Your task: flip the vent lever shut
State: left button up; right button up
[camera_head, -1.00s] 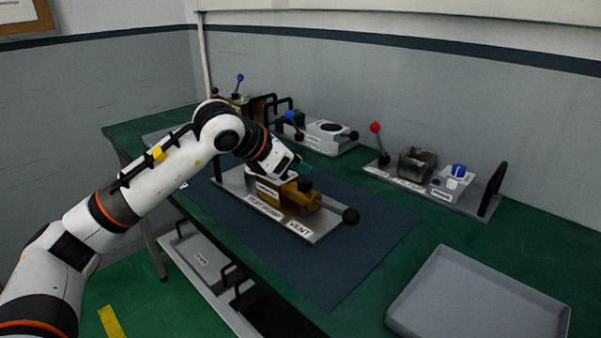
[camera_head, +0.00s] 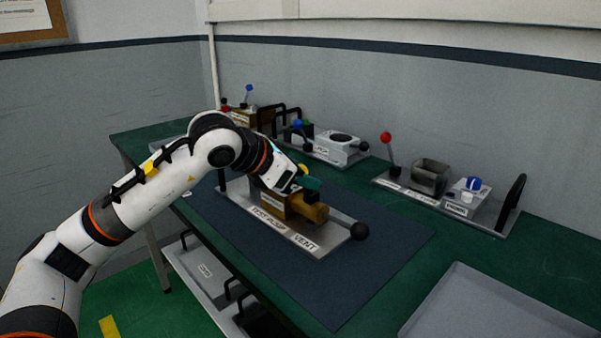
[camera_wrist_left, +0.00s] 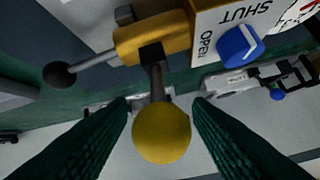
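The test pump plate (camera_head: 270,230), labelled TEST PUMP and VENT, carries a brass body (camera_head: 312,212) and a rod ending in a black ball (camera_head: 359,231). A short lever with a yellow ball (camera_wrist_left: 161,132) stands up from the brass body; the ball also shows in the head view (camera_head: 303,169), partly behind my gripper. My left gripper (camera_wrist_left: 160,108) is open, with its dark green fingers on either side of the yellow ball; contact is not clear. A blue knob (camera_wrist_left: 241,46) sits beside the OPEN and SHUT marks. My right gripper is not in view.
The plate rests on a dark blue mat (camera_head: 350,285) on the green bench (camera_head: 560,265). A grey tray (camera_head: 490,310) lies front right. Behind stand a fixture with a red-ball lever (camera_head: 386,138) and another white fixture (camera_head: 338,146). A wall closes the back.

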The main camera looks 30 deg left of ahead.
pick_arm(q)
jog(key=shift+s+r, duration=0.1)
jog(key=shift+s+a+r, duration=0.15)
jog(key=shift+s+r, duration=0.05)
jog(key=v, duration=1.1)
jog(key=shift+s, duration=0.1)
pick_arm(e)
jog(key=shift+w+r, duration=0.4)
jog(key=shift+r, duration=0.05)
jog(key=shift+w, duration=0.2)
